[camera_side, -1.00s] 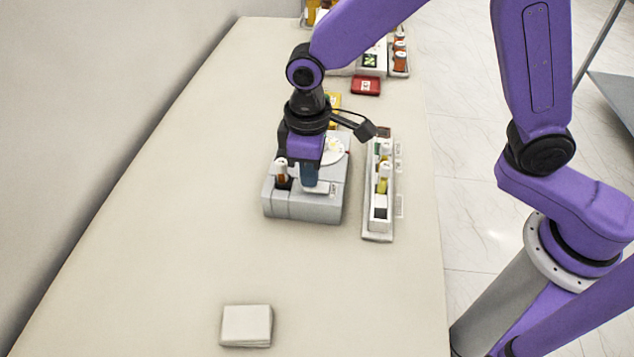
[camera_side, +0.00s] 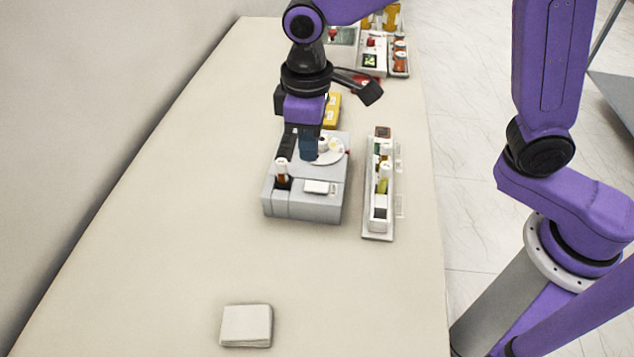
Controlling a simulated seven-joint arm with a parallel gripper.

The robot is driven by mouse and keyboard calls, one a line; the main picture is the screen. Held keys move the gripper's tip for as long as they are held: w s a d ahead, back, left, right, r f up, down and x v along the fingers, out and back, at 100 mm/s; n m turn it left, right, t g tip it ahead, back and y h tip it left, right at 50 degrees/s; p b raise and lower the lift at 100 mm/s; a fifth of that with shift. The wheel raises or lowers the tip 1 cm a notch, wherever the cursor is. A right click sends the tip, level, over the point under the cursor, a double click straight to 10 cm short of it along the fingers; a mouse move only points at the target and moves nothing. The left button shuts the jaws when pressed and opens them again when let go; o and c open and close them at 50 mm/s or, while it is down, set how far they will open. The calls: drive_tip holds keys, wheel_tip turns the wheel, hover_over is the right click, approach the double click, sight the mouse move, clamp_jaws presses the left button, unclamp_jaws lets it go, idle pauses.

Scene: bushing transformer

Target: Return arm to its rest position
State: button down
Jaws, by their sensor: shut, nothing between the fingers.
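My gripper (camera_side: 308,152) is shut and empty, pointing down above the back part of a grey machine (camera_side: 305,207). Its fingertips overlap the machine in this view, close to a round white plate (camera_side: 332,151); I cannot tell the exact height between them. A small vial with an orange-brown body and white cap (camera_side: 282,172) stands upright in the machine's left side. A pale rectangular panel (camera_side: 318,187) on the machine's top is now uncovered.
A narrow white rack (camera_side: 378,215) with several vials stands right of the machine. A yellow box (camera_side: 331,110) and a red item (camera_side: 368,84) lie behind. More equipment (camera_side: 370,62) stands at the back. A white stack (camera_side: 246,325) lies in front. The table's left side is clear.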

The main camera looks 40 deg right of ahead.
drive_tip(key=shift+d, duration=0.1)
drive_tip(key=s+d+n, duration=0.3)
drive_tip(key=s+d, duration=1.7)
drive_tip(key=d, duration=0.1)
drive_tip(key=shift+s+d+n, duration=0.15)
drive_tip(key=shift+s+n, duration=0.15)
drive_tip(key=shift+w+r, duration=0.1)
drive_tip(key=shift+r, duration=0.05)
drive_tip(key=w+a+r+n, duration=0.3)
drive_tip(key=w+a+n, duration=0.4)
drive_tip(key=w+a, duration=0.2)
drive_tip(key=w+a+r+n, duration=0.4)
drive_tip(key=w+a+n, duration=0.3)
drive_tip(key=w+a, duration=0.2)
drive_tip(key=shift+w+a, duration=0.4)
drive_tip(key=shift+a, duration=0.5)
